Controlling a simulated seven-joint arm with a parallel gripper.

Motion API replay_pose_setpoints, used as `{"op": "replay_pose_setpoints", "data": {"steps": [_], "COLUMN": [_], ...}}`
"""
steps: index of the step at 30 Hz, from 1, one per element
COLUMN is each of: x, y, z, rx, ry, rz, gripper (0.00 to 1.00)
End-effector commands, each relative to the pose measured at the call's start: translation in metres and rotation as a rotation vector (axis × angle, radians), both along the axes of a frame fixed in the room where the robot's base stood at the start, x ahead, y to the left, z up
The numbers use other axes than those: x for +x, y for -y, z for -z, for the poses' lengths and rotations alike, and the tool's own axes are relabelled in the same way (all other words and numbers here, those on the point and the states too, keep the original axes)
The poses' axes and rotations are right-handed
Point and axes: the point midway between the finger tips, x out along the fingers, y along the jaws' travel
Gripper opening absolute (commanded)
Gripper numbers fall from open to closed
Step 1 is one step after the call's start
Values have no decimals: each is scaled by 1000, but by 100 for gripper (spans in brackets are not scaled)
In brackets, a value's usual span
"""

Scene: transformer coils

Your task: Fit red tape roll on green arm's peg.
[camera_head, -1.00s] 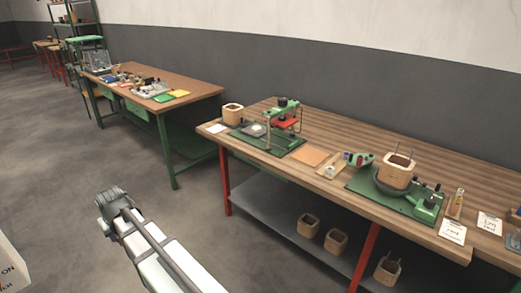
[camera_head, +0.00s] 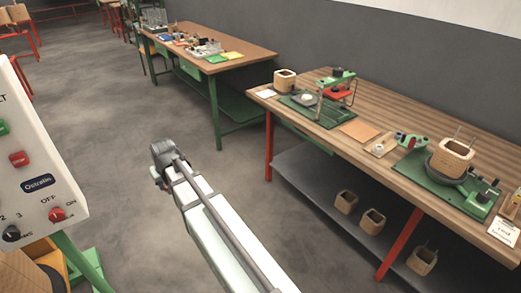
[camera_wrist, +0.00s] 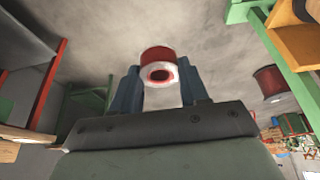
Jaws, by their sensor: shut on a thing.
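In the wrist view, the red tape roll (camera_wrist: 158,55) sits between the two blue fingers of my gripper (camera_wrist: 160,86), which is shut on it. Its pale ring-shaped end and dark red hole face the camera. In the head view, my gripper (camera_head: 163,158) is at the far end of my outstretched arm, over open floor left of the long bench. The roll cannot be made out there. I cannot identify the green arm's peg in either view. Green bars (camera_wrist: 287,65) show at the right of the wrist view.
A white control box (camera_head: 38,150) on a green stand is at the left in the head view. The long bench (camera_head: 405,172) with coil fixtures is at the right, another bench (camera_head: 230,58) behind. A red spool (camera_wrist: 268,80) shows at right in the wrist view.

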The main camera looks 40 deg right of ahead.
Motion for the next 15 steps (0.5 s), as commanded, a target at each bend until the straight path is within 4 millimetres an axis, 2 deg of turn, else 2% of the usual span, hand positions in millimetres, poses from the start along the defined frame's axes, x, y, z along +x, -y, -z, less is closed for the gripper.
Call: {"op": "replay_pose_setpoints", "data": {"steps": [4,7,11,15], "x": [3,8,18,25], "y": [8,26,65,117], "z": [-1,-3,-8,-15], "rx": [0,0,2,2], "ry": [-1,-3,-8,-13], "rz": [17,55,138,248], "gripper": [16,16,16,16]}}
